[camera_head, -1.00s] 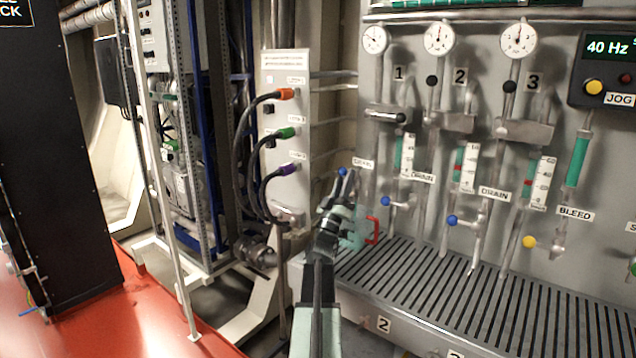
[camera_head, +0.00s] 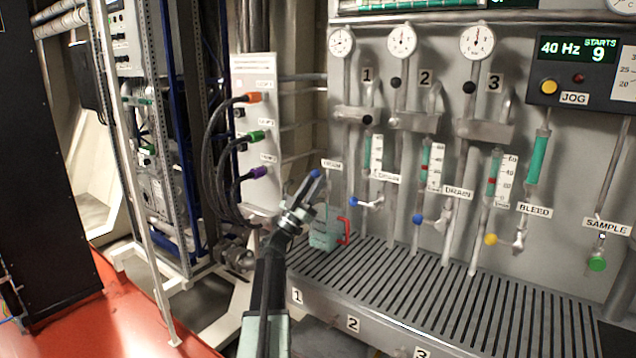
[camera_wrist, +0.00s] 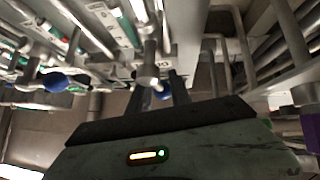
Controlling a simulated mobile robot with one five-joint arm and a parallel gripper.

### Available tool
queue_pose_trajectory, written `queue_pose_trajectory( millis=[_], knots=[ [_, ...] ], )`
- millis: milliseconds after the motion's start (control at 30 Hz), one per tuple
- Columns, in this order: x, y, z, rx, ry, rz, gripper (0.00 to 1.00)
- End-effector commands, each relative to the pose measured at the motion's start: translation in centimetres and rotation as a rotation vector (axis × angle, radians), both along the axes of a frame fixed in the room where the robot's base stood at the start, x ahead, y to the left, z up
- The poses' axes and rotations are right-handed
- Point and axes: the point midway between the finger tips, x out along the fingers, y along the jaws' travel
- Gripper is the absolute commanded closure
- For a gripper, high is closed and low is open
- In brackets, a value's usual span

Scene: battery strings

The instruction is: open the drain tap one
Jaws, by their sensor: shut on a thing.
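The leftmost drain tap, tap one, has a blue knob (camera_head: 315,173) below and left of a DRAIN label (camera_head: 332,163) on the grey panel. My gripper (camera_head: 309,182) reaches up to it from below and is shut on the knob. In the wrist view, a bit of blue (camera_wrist: 163,92) shows between my two dark fingers, under a grey pipe stub (camera_wrist: 148,80). Most of the tap's body is hidden behind my gripper in the head view. The exact angle of its lever is hard to tell.
Two more blue-knobbed taps (camera_head: 354,202) (camera_head: 417,219) stand to the right, then a yellow bleed tap (camera_head: 490,239) and a green sample tap (camera_head: 597,264). A teal jug with a red handle (camera_head: 344,232) stands on the slatted grating (camera_head: 440,290). Black cables (camera_head: 213,150) hang at left.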

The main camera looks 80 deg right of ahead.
Motion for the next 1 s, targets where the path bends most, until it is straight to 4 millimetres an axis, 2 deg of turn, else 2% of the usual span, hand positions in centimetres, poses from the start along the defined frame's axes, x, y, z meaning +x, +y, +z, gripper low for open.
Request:
queue_pose_trajectory(
  millis=[167, 200, 233, 667, 1000],
  knots=[
    [-1.0, 0.0, 0.3, -0.008, 0.011, -0.018, 1.0],
    [-1.2, -0.1, 0.3, -0.007, 0.011, -0.02, 0.7],
    [-1.3, -0.1, 0.3, -0.007, 0.011, -0.021, 0.69],
    [-1.8, 0.0, -0.4, -0.002, 0.008, -0.028, 0.69],
    [0.8, 3.4, -5.1, -0.004, 0.009, -0.027, 0.69]
  ],
)
